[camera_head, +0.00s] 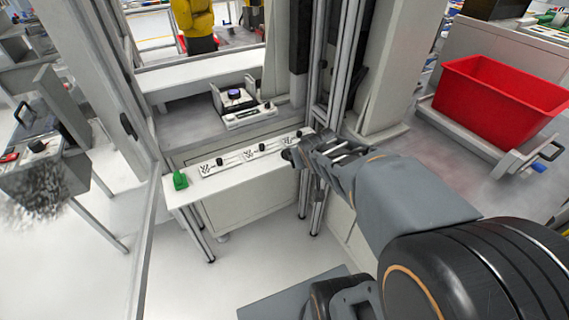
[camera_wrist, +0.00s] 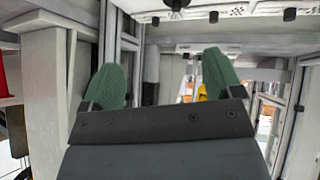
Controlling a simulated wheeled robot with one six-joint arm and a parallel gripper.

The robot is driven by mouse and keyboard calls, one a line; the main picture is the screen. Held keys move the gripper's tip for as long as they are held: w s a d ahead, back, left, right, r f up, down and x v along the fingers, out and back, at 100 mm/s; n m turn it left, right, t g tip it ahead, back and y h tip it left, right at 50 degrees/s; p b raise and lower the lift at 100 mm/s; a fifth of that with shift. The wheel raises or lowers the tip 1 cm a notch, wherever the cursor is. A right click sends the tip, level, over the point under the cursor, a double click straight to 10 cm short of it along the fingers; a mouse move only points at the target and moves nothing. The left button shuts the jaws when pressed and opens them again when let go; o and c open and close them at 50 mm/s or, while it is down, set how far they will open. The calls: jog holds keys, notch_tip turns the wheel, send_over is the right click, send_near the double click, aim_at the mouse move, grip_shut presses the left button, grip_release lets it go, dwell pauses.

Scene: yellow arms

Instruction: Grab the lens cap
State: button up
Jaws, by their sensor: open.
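Small dark round pieces sit on white marked panels (camera_head: 240,158) along the front of a white shelf; one is the dark piece (camera_head: 262,147) on the middle panel. I cannot tell for sure which is the lens cap. Dark round pieces also show at the top edge of the wrist view, one of them a black piece (camera_wrist: 213,17) beside a patterned panel. My gripper (camera_head: 297,153) reaches in from the right over the shelf's right end and hides part of it. In the wrist view its green-padded fingers (camera_wrist: 162,60) are wide apart, with nothing between them.
A green object (camera_head: 180,180) stands at the shelf's left end. A device with a dark round top (camera_head: 235,95) sits on the grey surface behind. Upright metal posts (camera_head: 330,75) rise close behind my gripper. A red bin (camera_head: 500,100) stands at the right.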

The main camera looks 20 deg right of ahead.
jog(key=shift+o, duration=0.3)
jog(key=w+d+f+n+t+y+b, duration=0.1)
jog(key=w+d+f+t+b, duration=0.3)
jog(key=w+d+f, duration=0.2)
jog(key=shift+w+d+f+n+b, duration=0.3)
jog(key=shift+w+f+n, duration=0.1)
jog(key=shift+w+f, duration=0.3)
jog(key=n+t+y+b, duration=0.2)
jog(key=t+y+b, duration=0.15)
jog(key=y, duration=0.35)
send_near(288, 149)
jog(key=b+x, duration=0.1)
jog(key=x, duration=0.8)
jog(key=shift+w+f+b, duration=0.15)
jog(key=shift+w+b, duration=0.05)
jog(key=shift+b, duration=0.15)
jog(key=shift+n, duration=0.3)
jog(key=c, duration=0.9)
jog(key=shift+o, duration=0.2)
